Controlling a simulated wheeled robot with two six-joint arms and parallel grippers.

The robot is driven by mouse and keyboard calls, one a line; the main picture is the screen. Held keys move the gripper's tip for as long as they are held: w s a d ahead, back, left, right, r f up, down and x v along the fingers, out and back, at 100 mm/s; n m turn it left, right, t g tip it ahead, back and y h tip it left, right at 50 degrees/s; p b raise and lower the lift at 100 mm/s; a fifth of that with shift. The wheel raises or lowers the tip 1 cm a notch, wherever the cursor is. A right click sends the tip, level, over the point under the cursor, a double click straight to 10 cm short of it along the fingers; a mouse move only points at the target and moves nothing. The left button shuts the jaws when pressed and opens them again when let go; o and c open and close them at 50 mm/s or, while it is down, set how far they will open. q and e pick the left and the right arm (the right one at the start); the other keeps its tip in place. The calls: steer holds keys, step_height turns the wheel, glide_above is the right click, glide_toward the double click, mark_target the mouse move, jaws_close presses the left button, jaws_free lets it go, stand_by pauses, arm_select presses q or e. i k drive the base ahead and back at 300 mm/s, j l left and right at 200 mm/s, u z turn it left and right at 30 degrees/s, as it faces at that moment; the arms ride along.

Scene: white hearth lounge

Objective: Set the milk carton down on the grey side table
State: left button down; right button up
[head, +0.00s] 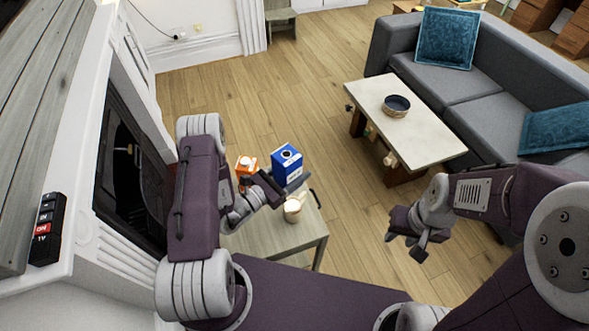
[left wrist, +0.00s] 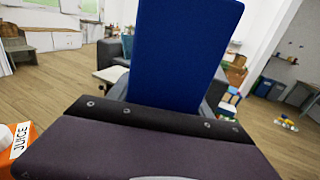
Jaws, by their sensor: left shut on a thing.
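The carton also fills the upper middle of the left wrist view (left wrist: 180,55). The grey side table (head: 305,236) is below and in front of the carton. The gripper hides the carton's base, so I cannot tell whether it touches the tabletop. My right gripper (head: 405,247) is open and empty over the floor, right of the table.
An orange juice carton (head: 246,165) stands just left of the milk carton; it also shows in the left wrist view (left wrist: 16,145). A cream mug (head: 293,210) stands on the side table near the left gripper. A coffee table (head: 425,135) with a dark bowl (head: 396,105) is farther right.

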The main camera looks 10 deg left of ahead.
mark_target(250, 239)
steer(key=i+l+u, duration=0.1)
steer(key=l+u, duration=0.15)
steer(key=u, duration=0.2)
steer(key=l+u, duration=0.3)
steer(key=u, duration=0.15)
steer(key=l+u, duration=0.7)
steer(key=u, duration=0.2)
